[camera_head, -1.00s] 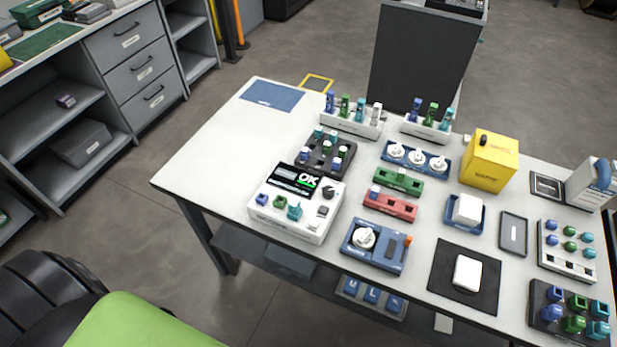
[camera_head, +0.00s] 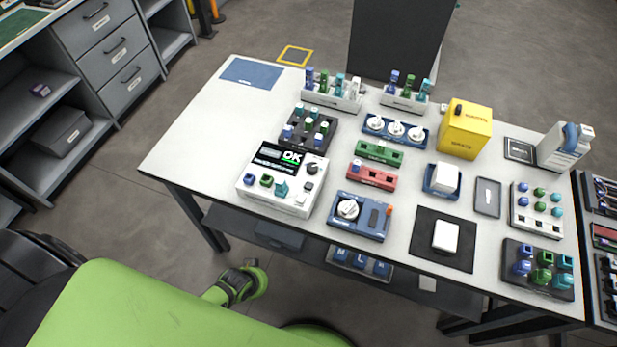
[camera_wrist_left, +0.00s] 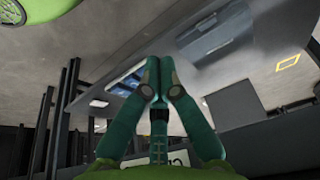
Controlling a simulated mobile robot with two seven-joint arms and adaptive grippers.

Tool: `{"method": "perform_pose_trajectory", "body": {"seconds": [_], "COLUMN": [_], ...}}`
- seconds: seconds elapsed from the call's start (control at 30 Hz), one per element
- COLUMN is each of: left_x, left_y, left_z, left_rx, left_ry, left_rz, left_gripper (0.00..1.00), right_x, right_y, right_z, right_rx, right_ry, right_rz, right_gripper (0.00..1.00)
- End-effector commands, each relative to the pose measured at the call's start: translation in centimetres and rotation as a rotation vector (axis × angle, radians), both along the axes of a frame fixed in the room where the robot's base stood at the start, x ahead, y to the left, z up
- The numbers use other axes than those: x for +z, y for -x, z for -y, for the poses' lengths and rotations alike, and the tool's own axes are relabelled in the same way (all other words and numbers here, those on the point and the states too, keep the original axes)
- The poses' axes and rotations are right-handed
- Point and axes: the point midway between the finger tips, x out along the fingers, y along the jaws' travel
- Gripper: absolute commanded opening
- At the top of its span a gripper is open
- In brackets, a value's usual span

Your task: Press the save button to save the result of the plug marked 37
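The white splicer unit (camera_head: 275,204) stands at the table's front left. Its dark screen (camera_head: 277,158) shows a green "OK". A blue plug (camera_head: 250,180), a green plug (camera_head: 266,181) and a teal plug (camera_head: 281,188) sit in its front. My right gripper is not in view.
The white table (camera_head: 190,130) has free room left of the unit, near a blue mat (camera_head: 250,72). A blue device with a white dial (camera_head: 358,217) stands close on the right.

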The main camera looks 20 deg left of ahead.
Motion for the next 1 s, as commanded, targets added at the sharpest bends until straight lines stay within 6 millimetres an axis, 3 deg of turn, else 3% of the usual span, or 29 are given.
{"method": "perform_pose_trajectory", "body": {"seconds": [0.03, 0.2, 0.53, 0.6, 0.8, 1.0], "left_x": [2.6, 9.5, 23.3, 25.6, 31.2, 34.1], "left_y": [-2.0, -6.8, -12.5, -14.4, -19.6, -21.9], "left_z": [0.4, 1.8, 5.5, 5.8, 6.2, 6.1], "left_rx": [-0.009, -0.041, -0.144, -0.178, -0.261, -0.296], "left_ry": [0.009, 0.04, 0.109, 0.123, 0.168, 0.193], "left_rz": [0.029, 0.1, 0.222, 0.265, 0.38, 0.43], "left_gripper": [0.0, 0.0, 0.0, 0.0, 0.0, 0.0], "right_x": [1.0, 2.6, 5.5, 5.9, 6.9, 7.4], "right_y": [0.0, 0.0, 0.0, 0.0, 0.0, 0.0], "right_z": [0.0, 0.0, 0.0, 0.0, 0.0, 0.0], "right_rx": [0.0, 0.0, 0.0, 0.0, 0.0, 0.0], "right_ry": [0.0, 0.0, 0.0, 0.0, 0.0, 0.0], "right_rz": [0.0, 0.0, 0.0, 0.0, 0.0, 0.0], "right_gripper": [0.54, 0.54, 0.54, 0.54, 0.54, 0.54]}}
